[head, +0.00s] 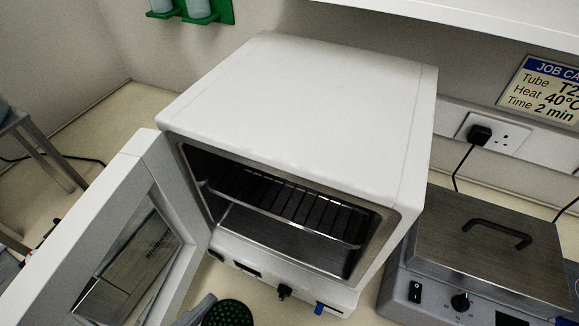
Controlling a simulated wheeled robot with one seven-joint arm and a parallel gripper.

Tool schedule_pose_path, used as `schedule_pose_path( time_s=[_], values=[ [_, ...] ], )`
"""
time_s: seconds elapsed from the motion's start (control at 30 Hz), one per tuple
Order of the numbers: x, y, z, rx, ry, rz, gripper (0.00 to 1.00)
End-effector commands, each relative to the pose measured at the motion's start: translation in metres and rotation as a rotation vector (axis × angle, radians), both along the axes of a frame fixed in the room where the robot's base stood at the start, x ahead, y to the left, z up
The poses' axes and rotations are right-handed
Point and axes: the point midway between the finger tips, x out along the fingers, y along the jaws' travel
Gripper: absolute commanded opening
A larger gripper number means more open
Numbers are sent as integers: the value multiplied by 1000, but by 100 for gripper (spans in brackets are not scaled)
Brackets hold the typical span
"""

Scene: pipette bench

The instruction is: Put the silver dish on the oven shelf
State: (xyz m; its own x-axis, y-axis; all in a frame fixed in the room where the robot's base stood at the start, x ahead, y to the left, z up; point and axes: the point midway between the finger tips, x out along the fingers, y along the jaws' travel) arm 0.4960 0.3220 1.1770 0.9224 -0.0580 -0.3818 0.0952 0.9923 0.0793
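The white oven (300,110) stands in the middle of the head view with its door (85,245) swung open to the left. Inside, a dark wire oven shelf (285,205) spans the chamber. The part of the shelf that shows is bare; its back is in shadow under the oven's top. I see no silver dish in this view. My gripper is not recognisable in this view.
A grey water bath with a metal lid (490,245) and black handle stands close on the right. A dark green round item (228,314) and a grey piece lie at the bottom edge, before the oven. A metal stand (45,150) is at the left.

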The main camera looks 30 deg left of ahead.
Motion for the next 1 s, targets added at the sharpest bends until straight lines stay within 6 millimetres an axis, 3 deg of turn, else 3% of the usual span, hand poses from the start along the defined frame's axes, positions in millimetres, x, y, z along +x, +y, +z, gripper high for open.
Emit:
schedule_pose_path(
  time_s=[0.27, 0.8, 0.9, 1.0],
  values=[
    [26, -3, 0, 4, -2, -9, 14],
    [144, -11, 22, 0, 1, -8, 14],
    [162, -12, 23, 0, -1, -7, 14],
    [168, 0, 23, 0, 0, -3, 14]
  ],
)
